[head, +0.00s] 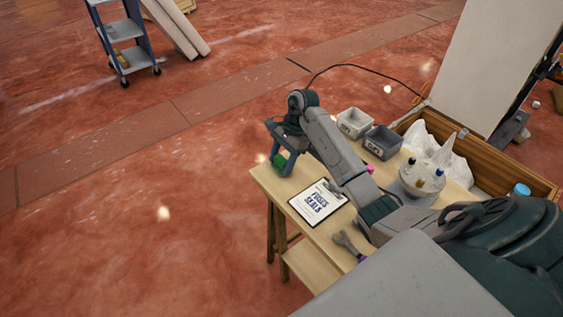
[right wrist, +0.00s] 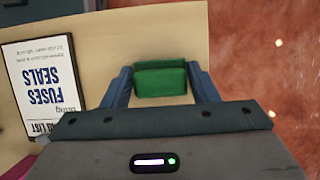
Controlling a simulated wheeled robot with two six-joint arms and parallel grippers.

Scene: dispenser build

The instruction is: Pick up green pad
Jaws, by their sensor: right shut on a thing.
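The green pad (right wrist: 160,80) shows in the right wrist view between the two blue fingers of my right gripper (right wrist: 163,84). The gripper is shut on it. In the head view the pad (head: 280,160) is a small green patch at my right gripper (head: 283,158), by the far left corner of the wooden table (head: 262,178). I cannot tell whether the pad touches the table top. My left gripper is not in view.
A "FUSES SEALS" clipboard (head: 317,202) lies on the table near the gripper. Two grey bins (head: 355,122) (head: 383,140) and a white dispenser-like body (head: 422,182) stand farther right. A wrench-like tool (head: 346,243) lies near the front edge. Open floor lies left of the table.

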